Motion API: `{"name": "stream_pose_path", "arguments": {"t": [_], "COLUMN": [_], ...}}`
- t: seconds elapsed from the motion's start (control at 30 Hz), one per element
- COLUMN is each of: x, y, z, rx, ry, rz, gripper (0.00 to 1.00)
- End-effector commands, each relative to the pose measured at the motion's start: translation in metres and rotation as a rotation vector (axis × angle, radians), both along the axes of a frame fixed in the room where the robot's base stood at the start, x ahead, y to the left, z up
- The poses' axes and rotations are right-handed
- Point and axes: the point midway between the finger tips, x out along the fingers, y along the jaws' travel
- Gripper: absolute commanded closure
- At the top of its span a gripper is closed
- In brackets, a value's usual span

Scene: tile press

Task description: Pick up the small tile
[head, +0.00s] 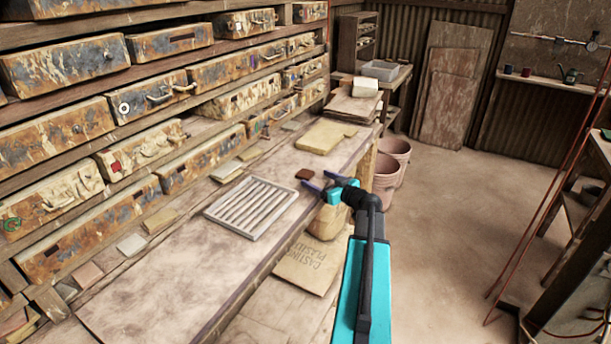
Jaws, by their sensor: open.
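A small reddish-brown tile (304,174) lies near the edge of the wooden workbench (165,285), just beyond the white slatted rack. The tile is just past the fingertips, close to the upper finger. I cannot tell whether a finger touches it, or how high the gripper is above the bench. Nothing shows between the fingers.
The white slatted rack (250,207) lies left of my gripper. A yellowish slab (320,137) and stacked boards (352,105) are farther back. Worn drawers (85,140) line the left. The floor at right is open.

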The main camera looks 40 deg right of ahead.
Motion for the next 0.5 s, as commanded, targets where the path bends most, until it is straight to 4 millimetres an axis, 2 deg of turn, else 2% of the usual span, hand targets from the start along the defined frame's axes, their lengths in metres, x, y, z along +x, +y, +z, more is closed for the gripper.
{"name": "stream_pose_path", "arguments": {"t": [0.27, 0.5], "x": [0.003, 0.021], "y": [-0.001, -0.002], "z": [0.0, -0.001], "rx": [0.0, 0.001], "ry": [0.0, 0.001], "rz": [0.0, 0.0], "gripper": [0.25, 0.25]}}
